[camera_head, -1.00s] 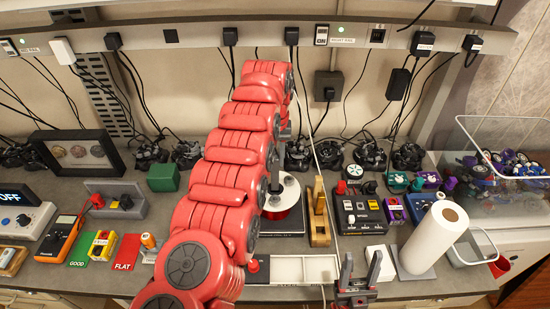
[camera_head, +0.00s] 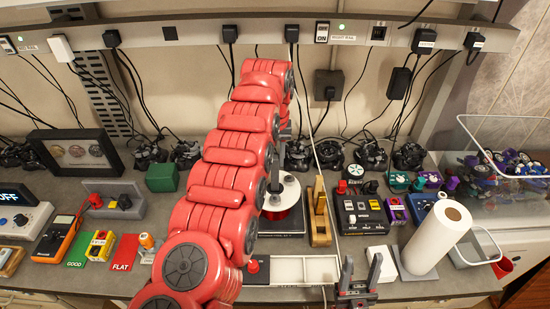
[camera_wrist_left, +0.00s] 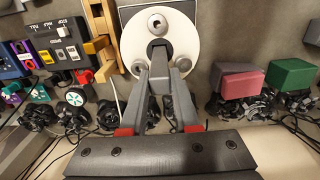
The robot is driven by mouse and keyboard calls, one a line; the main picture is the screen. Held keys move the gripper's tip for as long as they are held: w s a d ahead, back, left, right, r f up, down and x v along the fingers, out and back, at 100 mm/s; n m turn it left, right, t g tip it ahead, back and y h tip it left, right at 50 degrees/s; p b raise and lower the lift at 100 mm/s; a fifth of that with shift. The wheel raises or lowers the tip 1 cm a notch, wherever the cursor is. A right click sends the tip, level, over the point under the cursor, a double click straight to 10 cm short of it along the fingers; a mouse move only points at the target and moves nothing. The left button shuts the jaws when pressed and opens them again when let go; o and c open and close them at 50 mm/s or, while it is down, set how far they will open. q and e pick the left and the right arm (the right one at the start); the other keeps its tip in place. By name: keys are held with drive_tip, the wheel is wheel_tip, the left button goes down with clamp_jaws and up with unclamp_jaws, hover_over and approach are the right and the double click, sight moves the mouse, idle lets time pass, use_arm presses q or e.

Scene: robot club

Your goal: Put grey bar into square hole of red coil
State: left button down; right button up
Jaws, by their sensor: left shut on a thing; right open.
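The red coil (camera_head: 283,209) stands on a dark base in the middle of the bench, with a white round top. My left gripper (camera_head: 276,187) reaches down over this top, shut on the grey bar. In the left wrist view, my fingers (camera_wrist_left: 165,66) close together in front of the coil's white top (camera_wrist_left: 185,45), with the dark end of the grey bar (camera_wrist_left: 158,48) between them. The square hole is hidden by the bar and fingers, so I cannot tell how far the bar is in. My right gripper (camera_head: 360,272) is open and empty at the front edge.
A wooden block (camera_head: 319,215) stands just right of the coil, and a black control box (camera_head: 360,212) beyond it. A white tray (camera_head: 290,270) lies in front. A paper roll (camera_head: 437,238) stands at the right. Cables hang behind.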

sight(275, 169)
use_arm(q)
drive_tip(key=shift+f+b, duration=2.2)
drive_tip(key=shift+b, duration=0.1)
idle(0.4)
drive_tip(key=c, duration=0.6)
unclamp_jaws()
drive_tip(key=shift+o, duration=0.2)
drive_tip(key=shift+r+p, duration=1)
drive_tip(key=shift+r, duration=0.7)
wheel_tip(275, 169, up, 5)
drive_tip(key=p, duration=0.4)
drive_tip(key=shift+f, duration=0.15)
